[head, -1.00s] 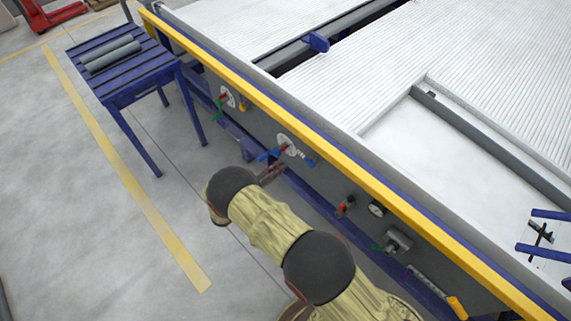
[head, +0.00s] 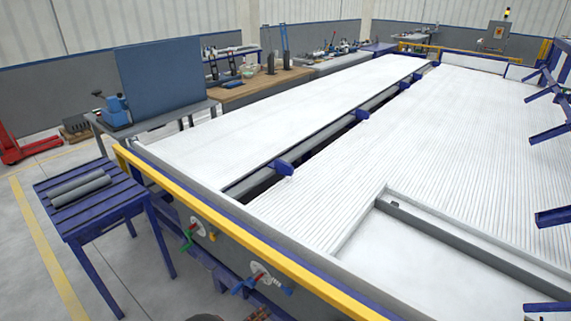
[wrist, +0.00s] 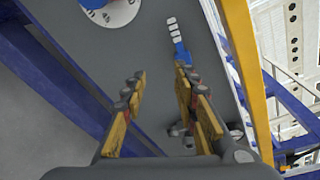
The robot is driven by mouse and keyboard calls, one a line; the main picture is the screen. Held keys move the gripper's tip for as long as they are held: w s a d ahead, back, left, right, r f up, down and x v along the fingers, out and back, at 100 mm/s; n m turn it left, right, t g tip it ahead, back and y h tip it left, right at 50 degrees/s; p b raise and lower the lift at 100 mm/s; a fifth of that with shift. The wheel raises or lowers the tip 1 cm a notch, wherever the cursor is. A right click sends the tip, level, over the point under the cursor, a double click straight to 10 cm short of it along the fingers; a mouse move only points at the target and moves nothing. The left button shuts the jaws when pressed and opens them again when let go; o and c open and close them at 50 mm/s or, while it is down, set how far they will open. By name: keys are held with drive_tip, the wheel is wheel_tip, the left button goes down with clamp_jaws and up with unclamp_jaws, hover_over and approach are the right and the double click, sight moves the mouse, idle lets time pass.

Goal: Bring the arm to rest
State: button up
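My gripper (wrist: 160,88) shows in the wrist view with its two yellow-padded fingers spread apart and nothing between them. Beyond the fingers is the grey side panel (wrist: 150,50) of the large machine, with a blue-handled fitting (wrist: 180,50) past the right finger. In the head view the arm is almost wholly out of the picture; only a dark part shows at the bottom edge, and the gripper itself cannot be made out clearly there. Two grey pipes (head: 80,189) lie side by side on a blue slatted stand (head: 110,208) at the left.
The large machine bed (head: 330,215) fills the middle and right, with a yellow rail (head: 235,237) along its near edge. Valves (head: 262,277) stick out from its side panel. A workbench (head: 255,88) stands behind. Open floor (head: 30,270) lies at the left.

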drive_tip(key=s+d+f+m+g, duration=0.2)
drive_tip(key=s+d+m, duration=0.2)
drive_tip(key=s+d+r+m+g, duration=0.75)
drive_tip(key=r+m, duration=0.25)
drive_tip(key=m, duration=0.3)
drive_tip(key=s+d+r+m+t+y, duration=0.1)
drive_tip(key=s+d+r+m+y, duration=0.2)
drive_tip(key=r, duration=0.9)
drive_tip(key=s+d+r+m+y, duration=0.4)
drive_tip(key=s+d+r+m, duration=0.3)
drive_tip(key=r+m, duration=0.5)
drive_tip(key=s+d+r+m+t+y, duration=0.1)
drive_tip(key=s+d+r+m+y, duration=0.3)
drive_tip(key=r, duration=0.9)
drive_tip(key=s+d+m, duration=0.1)
drive_tip(key=d+m, duration=0.2)
drive_tip(key=m, duration=0.1)
drive_tip(key=shift+r+t, duration=0.2)
drive_tip(key=shift+t, duration=0.15)
drive_tip(key=shift+o, duration=0.4)
drive_tip(key=shift+s, duration=0.1)
